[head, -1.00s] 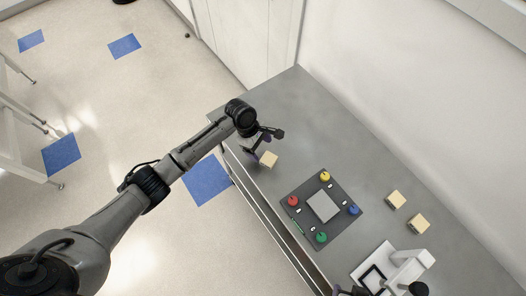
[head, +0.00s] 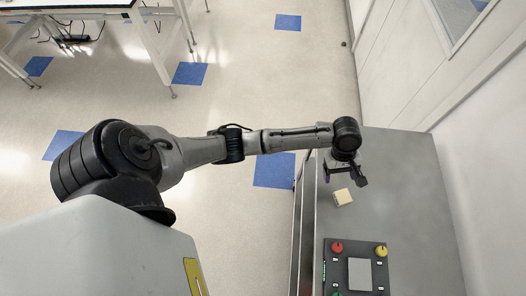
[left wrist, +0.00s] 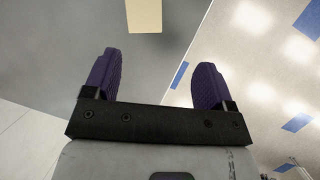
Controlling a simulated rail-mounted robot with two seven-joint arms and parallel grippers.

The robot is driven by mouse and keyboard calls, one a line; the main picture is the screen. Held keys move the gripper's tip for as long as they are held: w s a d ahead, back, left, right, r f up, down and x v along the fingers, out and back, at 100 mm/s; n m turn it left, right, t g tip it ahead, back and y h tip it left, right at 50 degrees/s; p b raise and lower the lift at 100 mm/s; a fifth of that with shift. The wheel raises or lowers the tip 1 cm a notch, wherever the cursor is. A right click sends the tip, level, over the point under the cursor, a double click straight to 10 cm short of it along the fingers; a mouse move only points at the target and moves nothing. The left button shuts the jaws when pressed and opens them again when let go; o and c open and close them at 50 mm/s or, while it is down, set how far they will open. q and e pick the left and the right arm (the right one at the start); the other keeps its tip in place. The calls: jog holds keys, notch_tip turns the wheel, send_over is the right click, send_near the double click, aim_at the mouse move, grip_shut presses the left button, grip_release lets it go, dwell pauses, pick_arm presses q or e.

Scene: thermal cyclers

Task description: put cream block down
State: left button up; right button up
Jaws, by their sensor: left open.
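The cream block (head: 342,197) sits on the grey bench top (head: 410,190) near its left edge in the head view. My left gripper (head: 345,178) is just above the block in that view, its fingers apart and empty. In the left wrist view the purple fingers (left wrist: 152,78) are spread wide with nothing between them. The cream block (left wrist: 144,15) shows at the top of that view, ahead of the fingertips and clear of them. My right gripper is not in view.
A dark panel (head: 330,262) with coloured knobs and a grey square plate (head: 360,274) lies on the bench below the block. The bench's left edge drops to the floor. Bench top to the right of the block is clear.

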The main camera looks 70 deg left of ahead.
pick_arm(q)
jog(key=s+d+f+m+t+y, duration=0.1)
jog(key=s+d+f+m, duration=0.1)
jog(key=s+m, duration=0.45)
jog(key=s+d+f+m+t, duration=0.1)
jog(key=s+f+m, duration=0.2)
jog(key=s, duration=0.6)
jog(key=s+a+r+m+t+y, duration=0.1)
jog(key=s+a+r+m, duration=0.1)
jog(key=s, duration=0.4)
jog(key=s+a+r+m+y, duration=0.1)
jog(key=s+a+m+y, duration=0.1)
jog(key=s+m, duration=0.3)
jog(key=shift+s+a+r+t, duration=0.25)
jog(key=shift+s+r+t, duration=0.15)
jog(key=shift+s, duration=0.2)
